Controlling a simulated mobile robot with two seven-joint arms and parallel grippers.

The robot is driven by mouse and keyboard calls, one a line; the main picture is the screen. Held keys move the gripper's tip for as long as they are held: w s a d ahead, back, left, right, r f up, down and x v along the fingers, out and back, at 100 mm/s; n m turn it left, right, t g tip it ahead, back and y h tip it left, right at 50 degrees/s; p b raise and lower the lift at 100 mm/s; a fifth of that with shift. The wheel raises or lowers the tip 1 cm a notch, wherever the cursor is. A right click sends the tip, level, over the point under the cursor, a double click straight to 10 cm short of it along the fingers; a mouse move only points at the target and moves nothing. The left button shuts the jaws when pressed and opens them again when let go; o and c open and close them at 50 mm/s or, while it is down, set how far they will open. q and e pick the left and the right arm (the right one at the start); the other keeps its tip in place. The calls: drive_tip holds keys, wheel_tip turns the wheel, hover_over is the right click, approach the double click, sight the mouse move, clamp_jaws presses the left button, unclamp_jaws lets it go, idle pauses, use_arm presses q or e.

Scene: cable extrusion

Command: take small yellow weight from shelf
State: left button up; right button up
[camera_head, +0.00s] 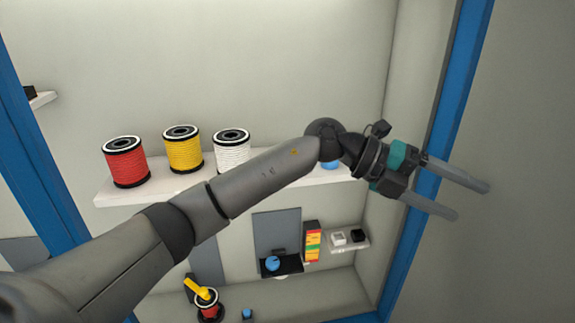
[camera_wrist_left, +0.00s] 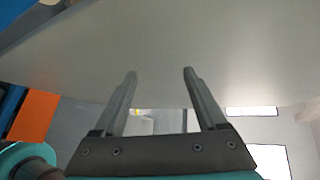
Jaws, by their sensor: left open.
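No small yellow weight can be made out clearly in the head view. The long white shelf (camera_head: 105,199) carries a red spool (camera_head: 126,162), a yellow spool (camera_head: 184,149) and a white spool (camera_head: 232,151). A blue item (camera_head: 330,165) at its right end is mostly hidden behind my left arm. My left gripper (camera_head: 472,202) is open and empty, to the right of the shelf, by the blue frame post. In the left wrist view, the fingers of the left gripper (camera_wrist_left: 160,73) are apart with nothing between them. My right gripper is not in view.
Below, a small white shelf (camera_head: 345,248) holds a white block (camera_head: 338,238) and a black block (camera_head: 357,235). A multicoloured stack (camera_head: 312,241) stands beside it. A yellow handle (camera_head: 198,288) shows lower left. The blue post (camera_head: 452,110) is close to my left gripper.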

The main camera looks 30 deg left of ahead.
use_arm(q)
drive_tip(key=a+r+n+y, duration=0.1)
drive_tip(key=a+y, duration=0.4)
drive_tip(key=a, duration=0.4)
drive_tip(key=w+a+r+n+y, duration=0.1)
drive_tip(key=a+y, duration=0.3)
drive_tip(key=a, duration=0.6)
drive_tip(key=w+a+r+n+y, duration=0.1)
drive_tip(key=a+r+y, duration=0.2)
drive_tip(key=a, duration=0.7)
drive_tip(key=shift+w+a+n+y+p, duration=0.15)
drive_tip(key=shift+n+y+p, duration=0.2)
drive_tip(key=shift+y, duration=0.95)
drive_tip(key=shift+a+f, duration=0.1)
drive_tip(key=shift+f, duration=0.15)
drive_tip(key=f, duration=0.2)
drive_tip(key=f+p, duration=0.1)
drive_tip(key=f, duration=0.1)
drive_tip(key=w+f+p, duration=0.1)
drive_tip(key=f, duration=0.1)
drive_tip(key=shift+f, duration=0.35)
drive_tip(key=shift+w, duration=0.1)
clamp_jaws()
